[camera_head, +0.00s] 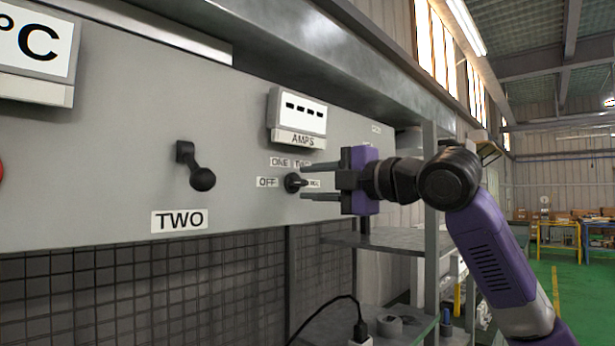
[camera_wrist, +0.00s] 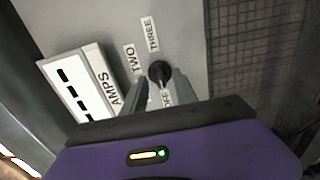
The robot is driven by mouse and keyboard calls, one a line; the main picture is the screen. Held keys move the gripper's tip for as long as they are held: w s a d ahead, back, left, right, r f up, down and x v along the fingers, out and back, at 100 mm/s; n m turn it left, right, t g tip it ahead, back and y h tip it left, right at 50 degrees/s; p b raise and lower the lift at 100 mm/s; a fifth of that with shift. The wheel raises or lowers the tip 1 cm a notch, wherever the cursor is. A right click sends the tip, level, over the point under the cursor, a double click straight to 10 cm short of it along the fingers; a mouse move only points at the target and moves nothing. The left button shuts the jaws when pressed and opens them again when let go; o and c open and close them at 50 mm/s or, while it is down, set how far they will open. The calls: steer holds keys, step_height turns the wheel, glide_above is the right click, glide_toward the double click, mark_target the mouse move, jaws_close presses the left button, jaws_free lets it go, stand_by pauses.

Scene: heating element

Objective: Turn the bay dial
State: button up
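The bay dial (camera_head: 292,183) is a small black knob on the grey panel, below the AMPS display (camera_head: 297,118). OFF, ONE and TWO labels surround it; the label to its right is partly hidden by my gripper. Its handle seems to point right in the head view. My gripper (camera_head: 304,183) is open in front of the panel, its two fingers above and below the dial's height. In the wrist view, the dial (camera_wrist: 159,72) shows between and just beyond the fingertips (camera_wrist: 162,80). I cannot tell whether they touch it. THREE and TWO labels show there; another is partly covered.
A black lever (camera_head: 198,172) above a TWO label (camera_head: 179,220) sticks out left of the dial. A metal ledge (camera_head: 300,50) overhangs the panel. Dark mesh (camera_head: 150,285) lies below it. Shelving (camera_head: 400,240) stands behind my gripper; green floor is open at right.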

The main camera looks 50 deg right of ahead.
steer(key=shift+w, duration=0.8)
jaws_close()
steer(key=m, duration=0.5)
steer(key=shift+a+f+m, duration=0.1)
steer(key=shift+m, duration=0.2)
steer(key=m, duration=0.6)
steer(key=shift+p, duration=0.3)
